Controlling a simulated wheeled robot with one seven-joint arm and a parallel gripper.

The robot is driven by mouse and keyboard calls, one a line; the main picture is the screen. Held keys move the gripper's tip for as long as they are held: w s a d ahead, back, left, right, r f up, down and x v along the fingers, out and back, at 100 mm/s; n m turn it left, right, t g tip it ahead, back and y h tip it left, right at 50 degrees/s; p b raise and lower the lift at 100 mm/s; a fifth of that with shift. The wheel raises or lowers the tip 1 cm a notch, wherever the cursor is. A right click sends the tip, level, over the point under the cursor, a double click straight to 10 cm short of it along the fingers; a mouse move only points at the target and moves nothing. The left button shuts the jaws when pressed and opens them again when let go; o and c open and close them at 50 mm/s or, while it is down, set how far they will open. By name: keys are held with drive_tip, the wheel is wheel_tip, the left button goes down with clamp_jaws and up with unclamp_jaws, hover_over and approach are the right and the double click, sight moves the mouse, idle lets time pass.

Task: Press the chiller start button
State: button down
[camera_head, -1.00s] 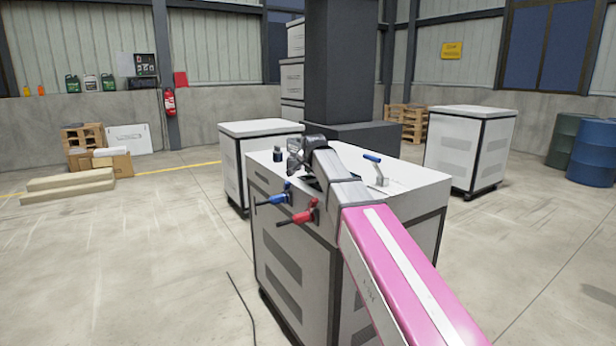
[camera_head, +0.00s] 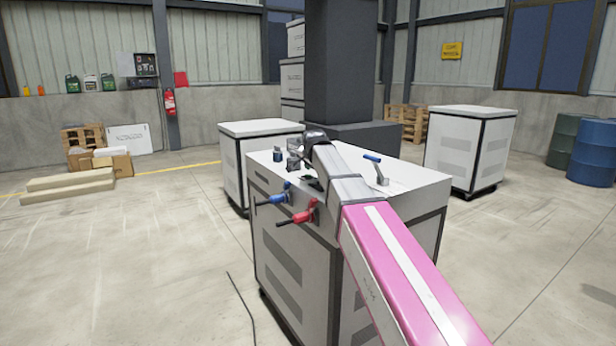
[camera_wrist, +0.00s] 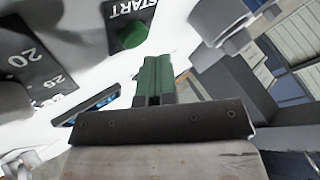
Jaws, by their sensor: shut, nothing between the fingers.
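The green start button (camera_wrist: 132,35) sits on a dark plate lettered START (camera_wrist: 128,10) in the wrist view. The plate is on the white top of the chiller cabinet (camera_head: 296,260). My gripper's green fingers (camera_wrist: 154,62) are shut and empty. Their tips show just below and right of the button in that view, with a small gap in the picture; the height between them is unclear. In the head view my gripper (camera_head: 294,162) is over the left part of the cabinet top, and my arm hides part of that top.
A dial plate with numbers (camera_wrist: 35,62) and a small blue display (camera_wrist: 95,104) lie left of the fingers. Blue (camera_head: 272,198) and red (camera_head: 300,216) valve handles stick out from the cabinet front. A blue-handled lever (camera_head: 376,164) stands on its top, right of my arm.

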sight(309, 175)
drive_tip(key=shift+r, duration=2.5)
